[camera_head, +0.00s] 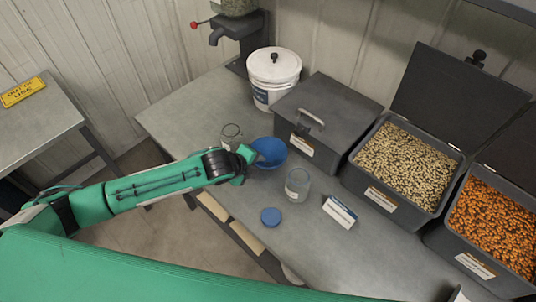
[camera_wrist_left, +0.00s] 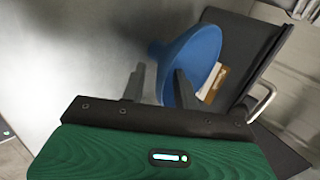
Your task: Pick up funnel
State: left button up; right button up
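The blue funnel (camera_head: 270,152) is on the grey workbench (camera_head: 330,265), in front of the dark lidded box. My left gripper (camera_head: 245,166) is at the funnel's near left side. In the left wrist view, the funnel (camera_wrist_left: 203,55) lies beyond and partly between the two dark fingers of my left gripper (camera_wrist_left: 160,70). The fingers are apart, with a visible gap between the left finger and the blue surface. The right finger hides part of the funnel. My right gripper is not seen in either view.
A clear jar (camera_head: 297,185) stands right of the funnel, near a blue lid (camera_head: 270,217) and a small white box (camera_head: 340,212). Another clear jar (camera_head: 231,131) is behind my gripper. The dark lidded box (camera_head: 325,105) and a white bucket (camera_head: 273,75) stand behind. Seed bins (camera_head: 405,165) are at right.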

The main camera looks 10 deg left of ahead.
aim_at(262, 164)
pick_arm(q)
jog(key=shift+p+x, duration=0.45)
jog(key=shift+x, duration=1.35)
grip_shut()
jog(key=shift+r, duration=0.15)
